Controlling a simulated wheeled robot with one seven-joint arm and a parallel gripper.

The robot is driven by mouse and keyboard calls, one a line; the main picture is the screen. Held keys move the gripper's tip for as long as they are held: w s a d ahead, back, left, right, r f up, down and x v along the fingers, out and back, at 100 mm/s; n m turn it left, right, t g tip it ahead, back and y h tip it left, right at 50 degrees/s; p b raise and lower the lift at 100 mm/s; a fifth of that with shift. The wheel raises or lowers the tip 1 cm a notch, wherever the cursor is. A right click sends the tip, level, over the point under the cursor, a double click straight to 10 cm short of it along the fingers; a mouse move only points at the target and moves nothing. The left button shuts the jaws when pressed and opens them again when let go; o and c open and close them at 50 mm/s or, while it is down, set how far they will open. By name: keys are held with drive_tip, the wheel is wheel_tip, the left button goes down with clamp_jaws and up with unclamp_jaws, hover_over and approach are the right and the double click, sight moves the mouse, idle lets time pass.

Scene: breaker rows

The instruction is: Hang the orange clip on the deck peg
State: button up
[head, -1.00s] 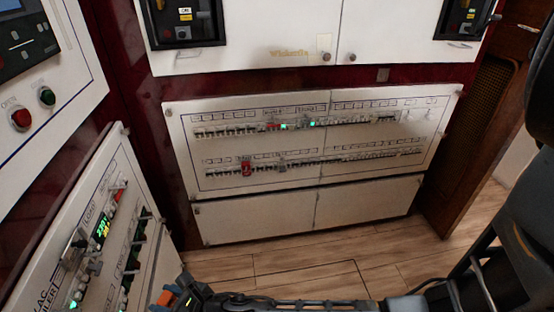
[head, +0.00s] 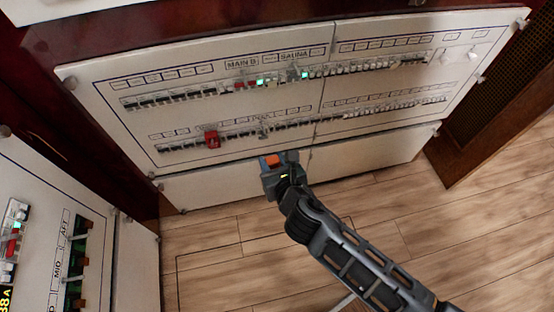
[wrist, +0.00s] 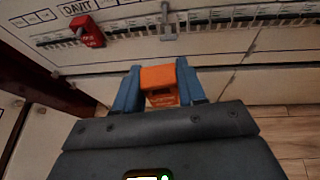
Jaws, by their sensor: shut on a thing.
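My gripper (head: 278,170) is shut on the orange clip (head: 271,160), in front of the white door below the lower breaker row. Another grey peg (head: 293,73) is on the upper row near SAUNA.
A red clip (head: 211,138) is on the lower row left of the grey peg, under the DAVIT label in the wrist view. The white breaker panel (head: 105,90) has two rows of switches. A side panel (head: 35,190) stands at left. The wooden floor is clear.

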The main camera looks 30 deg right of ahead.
sight(265, 132)
drive_tip(key=shift+w+d+f+m+h+b, duration=0.25)
drive_tip(key=shift+w+f+m+h+b, duration=0.1)
drive_tip(key=shift+f+m+h, duration=0.1)
drive_tip(key=shift+w+d+m+h+b, duration=0.1)
drive_tip(key=shift+w+m+h+b, duration=0.15)
drive_tip(key=shift+w+h+b, duration=0.15)
drive_tip(key=shift+s+r+p, duration=0.15)
drive_tip(key=shift+p, duration=0.2)
drive_tip(key=shift+w+d+p, duration=0.2)
drive_tip(key=shift+w+d, duration=0.05)
drive_tip(key=shift+w, duration=0.65)
drive_tip(key=shift+w+d+p, duration=0.2)
drive_tip(key=shift+w, duration=0.75)
drive_tip(key=shift+w+d+p, duration=0.2)
drive_tip(key=shift+w+d, duration=0.05)
drive_tip(key=shift+w, duration=0.65)
drive_tip(key=shift+p, duration=0.7)
drive_tip(key=shift+w+d, duration=0.2)
drive_tip(key=shift+w, duration=0.45)
drive_tip(key=shift+w+d, duration=0.25)
drive_tip(key=shift+w, duration=0.35)
drive_tip(key=shift+w+d, duration=0.2)
drive_tip(key=shift+w, duration=0.45)
